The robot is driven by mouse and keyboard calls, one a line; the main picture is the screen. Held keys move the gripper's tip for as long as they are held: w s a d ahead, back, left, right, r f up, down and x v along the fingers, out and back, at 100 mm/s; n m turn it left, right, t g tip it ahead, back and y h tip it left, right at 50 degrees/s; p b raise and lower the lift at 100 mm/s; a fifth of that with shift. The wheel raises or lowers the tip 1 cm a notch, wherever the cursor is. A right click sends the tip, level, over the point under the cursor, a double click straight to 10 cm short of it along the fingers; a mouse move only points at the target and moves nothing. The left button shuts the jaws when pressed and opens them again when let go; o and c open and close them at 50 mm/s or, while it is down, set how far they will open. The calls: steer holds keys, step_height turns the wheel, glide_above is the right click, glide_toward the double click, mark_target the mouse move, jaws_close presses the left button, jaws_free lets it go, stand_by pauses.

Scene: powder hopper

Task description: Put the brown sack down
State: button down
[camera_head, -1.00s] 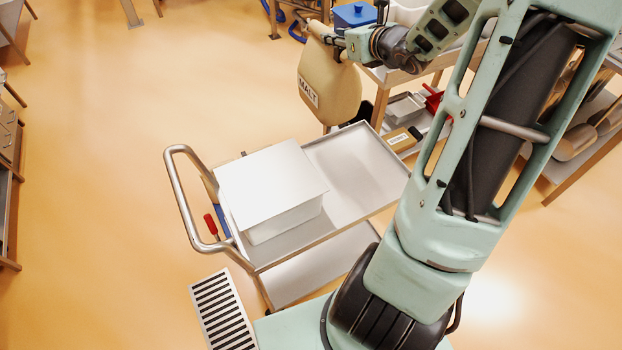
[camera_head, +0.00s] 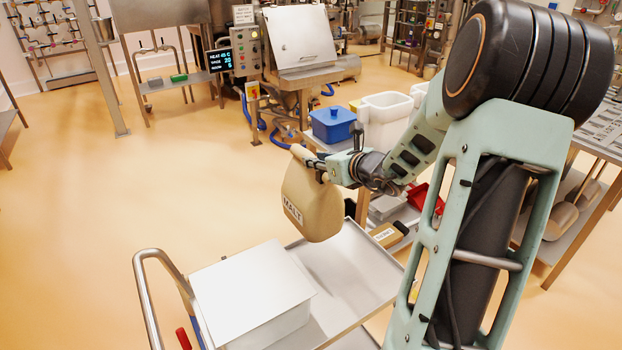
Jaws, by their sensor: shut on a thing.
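The brown sack (camera_head: 314,207), labelled MALT, hangs from my gripper (camera_head: 318,165) by its top. My gripper is shut on the sack's top edge. The sack hangs roughly upright, tilted a little, in front of the far edge of the metal cart (camera_head: 362,262) in the picture. I cannot tell if its bottom is over the cart's tray or touches it. The fingertips are partly hidden by the sack's top.
A white lidded box (camera_head: 252,285) takes up the left part of the cart's tray; the right part is bare. The cart's handle (camera_head: 150,290) rises at left. A table behind holds a blue container (camera_head: 333,124) and white bins (camera_head: 386,118). Open floor lies left.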

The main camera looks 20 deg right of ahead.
steer(key=p, duration=0.1)
glide_above(340, 195)
steer(key=s, duration=0.2)
step_height(340, 195, down, 3)
steer(key=s+f, duration=0.2)
steer(key=f, duration=0.1)
steer(key=s+f, duration=0.1)
steer(key=shift+s+d+f, duration=0.25)
steer(key=shift+d+f, duration=0.1)
steer(key=shift+d, duration=0.05)
steer(key=shift+s+d+f, duration=0.1)
steer(key=shift+s+f, duration=0.1)
steer(key=shift+f, duration=0.85)
steer(key=shift+s+d+f, duration=0.1)
steer(key=shift+s+f, duration=0.1)
steer(key=shift+f, duration=0.8)
steer(key=c, duration=1.6)
jaws_free()
steer(key=shift+s+f, duration=0.2)
steer(key=v, duration=1.2)
